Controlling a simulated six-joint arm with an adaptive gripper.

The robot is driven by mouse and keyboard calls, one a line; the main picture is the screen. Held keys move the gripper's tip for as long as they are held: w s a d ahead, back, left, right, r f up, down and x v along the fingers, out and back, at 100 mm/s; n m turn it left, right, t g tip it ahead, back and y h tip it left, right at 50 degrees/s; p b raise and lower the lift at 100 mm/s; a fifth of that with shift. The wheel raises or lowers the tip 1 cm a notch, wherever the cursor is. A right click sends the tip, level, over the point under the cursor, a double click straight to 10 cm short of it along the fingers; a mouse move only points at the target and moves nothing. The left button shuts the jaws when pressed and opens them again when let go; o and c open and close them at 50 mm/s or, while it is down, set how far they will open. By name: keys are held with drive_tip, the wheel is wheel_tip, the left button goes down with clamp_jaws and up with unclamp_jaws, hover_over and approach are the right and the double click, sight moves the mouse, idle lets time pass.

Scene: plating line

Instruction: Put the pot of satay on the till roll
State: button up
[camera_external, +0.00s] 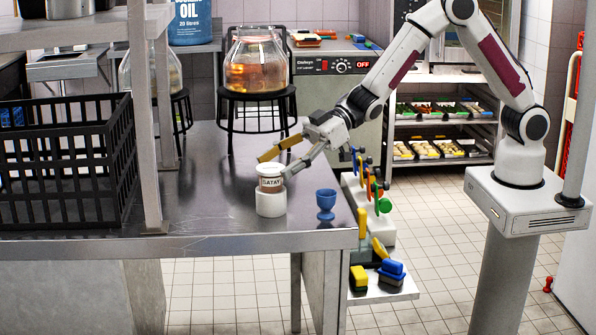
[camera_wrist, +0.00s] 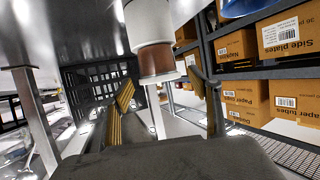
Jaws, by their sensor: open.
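The pot of satay (camera_external: 271,184), brown with a white lid and a SATAY label, stands upright on the white till roll (camera_external: 271,204) on the steel counter. My gripper (camera_external: 275,165) is open at lid height, its fingers spread on either side of the lid. In the wrist view the scene is upside down: the till roll (camera_wrist: 149,22) is at the top and the pot (camera_wrist: 157,63) below it, with the open fingers (camera_wrist: 163,82) to either side. Whether a finger touches the pot cannot be told.
A blue egg cup (camera_external: 326,202) stands close to the right of the roll, near the counter's corner. A black crate (camera_external: 70,150) and a shelf post (camera_external: 145,120) are at left. A glass jar (camera_external: 257,68) sits on a black stand behind. The counter left of the roll is clear.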

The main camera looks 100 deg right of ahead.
drive_tip(key=v, duration=0.9)
drive_tip(key=shift+s+d, duration=0.15)
drive_tip(key=shift+s, duration=0.05)
drive_tip(key=shift+r, duration=0.15)
drive_tip(key=shift+r, duration=0.1)
idle(0.5)
drive_tip(key=s+d+r+m+g+h, duration=0.1)
drive_tip(key=s+d+r+m+h, duration=0.1)
drive_tip(key=s+d+r+h, duration=0.35)
drive_tip(key=s+d+r+m+g+h, duration=0.1)
drive_tip(key=s+d+r+m+h, duration=0.15)
drive_tip(key=s+d, duration=0.5)
drive_tip(key=s+a+f+g+y, duration=0.1)
drive_tip(key=s+g, duration=0.1)
drive_tip(key=s, duration=1.1)
drive_tip(key=s+a+f+g, duration=0.1)
drive_tip(key=s+a+g, duration=0.1)
drive_tip(key=s, duration=1.1)
drive_tip(key=shift+a+m+g+y, duration=0.3)
drive_tip(key=shift+m+y, duration=0.1)
drive_tip(key=shift+m, duration=0.05)
